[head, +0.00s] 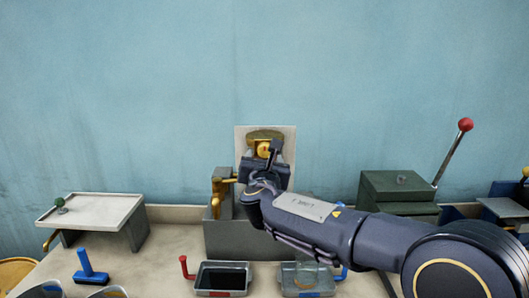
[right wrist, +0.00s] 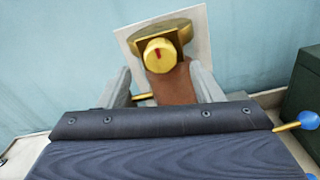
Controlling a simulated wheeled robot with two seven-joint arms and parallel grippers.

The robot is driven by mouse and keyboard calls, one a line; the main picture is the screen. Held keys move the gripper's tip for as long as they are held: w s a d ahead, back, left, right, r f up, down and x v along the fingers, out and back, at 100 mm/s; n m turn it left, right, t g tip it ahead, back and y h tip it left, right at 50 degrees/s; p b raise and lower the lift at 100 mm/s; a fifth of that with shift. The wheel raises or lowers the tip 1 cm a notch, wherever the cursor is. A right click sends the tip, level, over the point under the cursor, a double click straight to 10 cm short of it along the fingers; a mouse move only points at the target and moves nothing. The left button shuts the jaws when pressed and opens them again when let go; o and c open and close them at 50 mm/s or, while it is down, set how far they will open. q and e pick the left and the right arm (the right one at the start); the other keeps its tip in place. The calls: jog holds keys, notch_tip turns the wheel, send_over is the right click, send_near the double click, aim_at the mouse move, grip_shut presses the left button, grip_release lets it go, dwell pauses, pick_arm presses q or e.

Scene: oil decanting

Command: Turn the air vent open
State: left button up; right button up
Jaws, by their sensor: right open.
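The air vent looks to be the round brass knob (head: 264,149) with a red mark, on an oval brass body in front of a pale upright plate (head: 284,135). The knob shows larger in the right wrist view (right wrist: 160,55), with its red mark near the middle. My right gripper (head: 265,161) is in front of the plate, and its body hides the parts below the knob. In the right wrist view its two grey fingers (right wrist: 162,82) are apart, left and right of the brown-red part below the knob. I cannot tell whether they touch anything. My left gripper is not in view.
A grey block (head: 222,240) with brass fittings stands below the plate. Two trays, one dark (head: 222,277) and one clear (head: 306,278), lie in front. A green box (head: 398,190) stands right beside a red-knobbed lever (head: 465,125). A pale stand (head: 98,212) is left.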

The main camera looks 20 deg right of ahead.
aim_at(265, 153)
jog(key=shift+p+x, duration=0.35)
jog(key=shift+x, duration=1.3)
jog(key=shift+c, duration=0.2)
jog(key=c, duration=0.9)
